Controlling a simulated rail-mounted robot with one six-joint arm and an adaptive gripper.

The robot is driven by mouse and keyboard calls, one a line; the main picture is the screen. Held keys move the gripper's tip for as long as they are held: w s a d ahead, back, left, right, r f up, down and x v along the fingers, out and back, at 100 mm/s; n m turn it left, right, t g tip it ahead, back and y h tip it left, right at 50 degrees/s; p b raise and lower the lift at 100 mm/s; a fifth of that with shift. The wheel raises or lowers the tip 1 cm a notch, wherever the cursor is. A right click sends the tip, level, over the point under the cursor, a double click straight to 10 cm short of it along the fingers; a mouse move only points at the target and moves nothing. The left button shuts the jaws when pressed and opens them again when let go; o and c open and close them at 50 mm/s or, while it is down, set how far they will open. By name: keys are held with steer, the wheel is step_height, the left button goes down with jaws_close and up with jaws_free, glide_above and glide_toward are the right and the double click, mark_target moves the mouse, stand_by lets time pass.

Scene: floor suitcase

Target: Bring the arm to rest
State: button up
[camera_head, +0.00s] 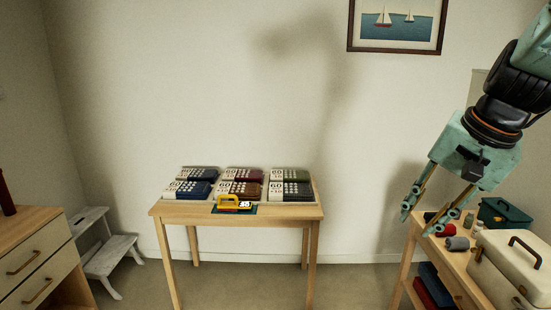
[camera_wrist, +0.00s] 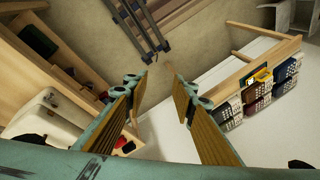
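My gripper (camera_head: 420,218) hangs at the right in the head view, pointing down and left. It is in the air by the left end of the right-hand wooden table (camera_head: 452,262). In the wrist view my gripper (camera_wrist: 160,100) shows its two fingers spread apart with only floor and wall seen between them. It is open and holds nothing. The arm above it runs up out of the picture at the upper right.
A cream case (camera_head: 512,265), a teal box (camera_head: 507,217) and small things crowd the right table. A grey step stool (camera_head: 110,252) and a drawer cabinet (camera_head: 35,255) stand left. Floor between tables is clear.

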steer(key=s+a+n, duration=0.4)
steer(key=s+a, duration=0.1)
steer(key=s, duration=0.8)
steer(key=s+a+r+n+h, duration=0.1)
steer(key=s+a+n, duration=0.3)
steer(key=s, duration=1)
steer(key=shift+s+a+r, duration=0.15)
steer(key=shift+s+a, duration=0.05)
steer(key=shift+a, duration=0.65)
